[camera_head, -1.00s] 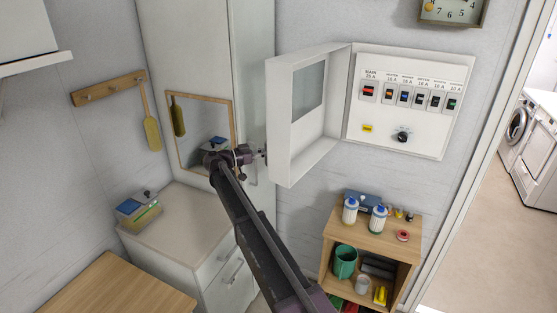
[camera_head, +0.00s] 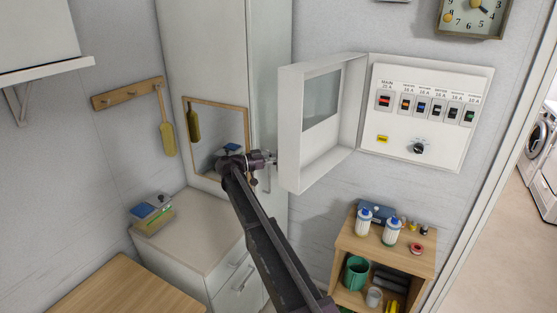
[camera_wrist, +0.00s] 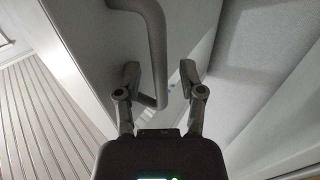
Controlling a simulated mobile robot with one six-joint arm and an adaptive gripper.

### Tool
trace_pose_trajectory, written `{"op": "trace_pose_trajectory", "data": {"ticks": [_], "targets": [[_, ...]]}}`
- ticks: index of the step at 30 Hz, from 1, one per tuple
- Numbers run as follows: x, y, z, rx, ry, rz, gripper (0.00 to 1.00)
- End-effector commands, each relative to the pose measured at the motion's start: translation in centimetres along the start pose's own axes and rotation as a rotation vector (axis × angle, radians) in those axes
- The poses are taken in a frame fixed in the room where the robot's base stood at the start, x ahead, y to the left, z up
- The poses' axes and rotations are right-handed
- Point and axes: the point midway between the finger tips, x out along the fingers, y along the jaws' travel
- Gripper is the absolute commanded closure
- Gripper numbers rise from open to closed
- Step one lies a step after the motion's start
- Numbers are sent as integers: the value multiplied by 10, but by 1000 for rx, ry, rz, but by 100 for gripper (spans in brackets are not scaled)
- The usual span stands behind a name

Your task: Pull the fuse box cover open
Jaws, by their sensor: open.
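The white fuse box cover (camera_head: 320,140) stands swung wide open to the left of the fuse box panel (camera_head: 405,135), with a window in its face. The panel's row of breakers and black knob are exposed. My gripper (camera_head: 271,160) is beside the cover's left edge in the head view; whether it touches is unclear. In the wrist view my gripper (camera_wrist: 160,75) has its two fingers apart. A grey bar handle (camera_wrist: 152,40) reaches down between them, with no clear grip on it. I cannot tell for certain whether this handle belongs to the cover.
A tall white cabinet (camera_head: 205,50) with a mirror (camera_head: 216,125) stands behind my gripper. A low drawer unit (camera_head: 190,235) is below left. A wooden shelf (camera_head: 385,260) with bottles is below the panel. A wall clock (camera_head: 473,15) hangs above. Space below the cover looks clear.

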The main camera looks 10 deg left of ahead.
Motion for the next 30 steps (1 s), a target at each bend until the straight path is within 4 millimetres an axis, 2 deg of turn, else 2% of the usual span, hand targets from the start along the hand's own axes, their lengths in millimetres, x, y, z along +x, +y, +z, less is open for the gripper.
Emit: {"op": "trace_pose_trajectory", "data": {"ticks": [5, 11, 30], "targets": [[-2, 0, 0, 0, 0, 0, 49], [-15, 0, 0, 0, 0, -1, 49], [-107, 0, 0, 0, 0, -1, 49]]}}
